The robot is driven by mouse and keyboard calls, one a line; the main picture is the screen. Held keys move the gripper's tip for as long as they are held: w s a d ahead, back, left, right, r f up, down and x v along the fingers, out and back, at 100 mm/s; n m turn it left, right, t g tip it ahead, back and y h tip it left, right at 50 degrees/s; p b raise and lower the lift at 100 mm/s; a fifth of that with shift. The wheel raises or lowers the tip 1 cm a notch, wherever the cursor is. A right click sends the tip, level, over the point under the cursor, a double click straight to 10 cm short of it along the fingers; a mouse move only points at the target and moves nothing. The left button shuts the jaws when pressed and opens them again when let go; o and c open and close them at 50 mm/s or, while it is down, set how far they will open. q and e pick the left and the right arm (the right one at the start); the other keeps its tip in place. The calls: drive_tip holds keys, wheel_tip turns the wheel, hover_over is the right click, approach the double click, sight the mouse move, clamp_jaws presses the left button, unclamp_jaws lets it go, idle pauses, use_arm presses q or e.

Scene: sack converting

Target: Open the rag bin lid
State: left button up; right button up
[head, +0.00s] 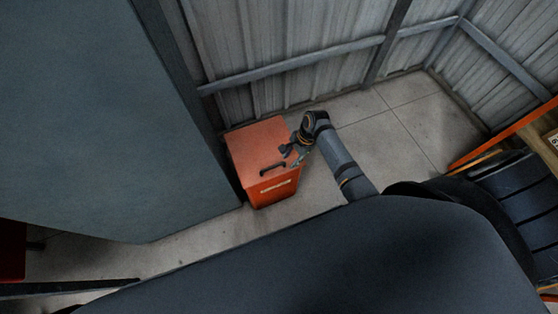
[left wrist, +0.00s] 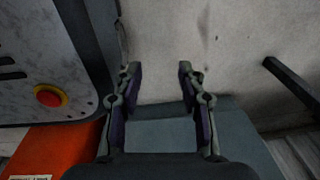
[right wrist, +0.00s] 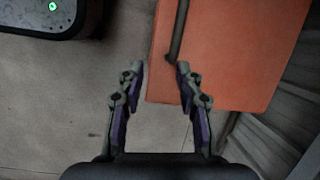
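The orange rag bin (head: 275,191) stands on the floor beside a tall grey-blue panel. Its lid (head: 258,139) looks shut and has a dark bar handle (head: 271,169) near the front edge. My right gripper (head: 290,157) is over the lid's right side, close to the handle. In the right wrist view my right gripper (right wrist: 160,72) is open and empty. The handle (right wrist: 178,35) shows just beyond its fingertips, nearer the right finger, over the orange lid (right wrist: 235,50). My left gripper (left wrist: 158,72) is open and empty in the left wrist view; the head view does not show it.
The tall grey-blue panel (head: 90,110) rises left of the bin. A corrugated metal wall (head: 280,45) with rails stands behind it. The concrete floor (head: 400,120) right of the bin is clear. An orange-framed rack (head: 500,137) stands at the right.

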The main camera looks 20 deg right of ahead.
wheel_tip(320, 180, up, 6)
drive_tip(key=w+a+f+m+b, duration=0.1)
drive_tip(key=w+a+m+b, duration=0.1)
drive_tip(key=y+b, duration=0.1)
approach(273, 166)
drive_tip(key=shift+x, duration=1.1)
drive_tip(key=b+x, duration=0.1)
drive_tip(key=x, duration=0.3)
drive_tip(key=shift+w+f+b, duration=0.1)
drive_tip(key=shift+f+b, duration=0.2)
drive_tip(key=shift+a+f, duration=0.25)
drive_tip(key=shift+f, duration=0.25)
use_arm(q)
drive_tip(key=w+f, duration=0.1)
drive_tip(key=w, duration=0.1)
drive_tip(key=w+f, duration=0.2)
drive_tip(key=shift+w+f, duration=0.2)
drive_tip(key=shift+w, duration=0.05)
use_arm(e)
clamp_jaws()
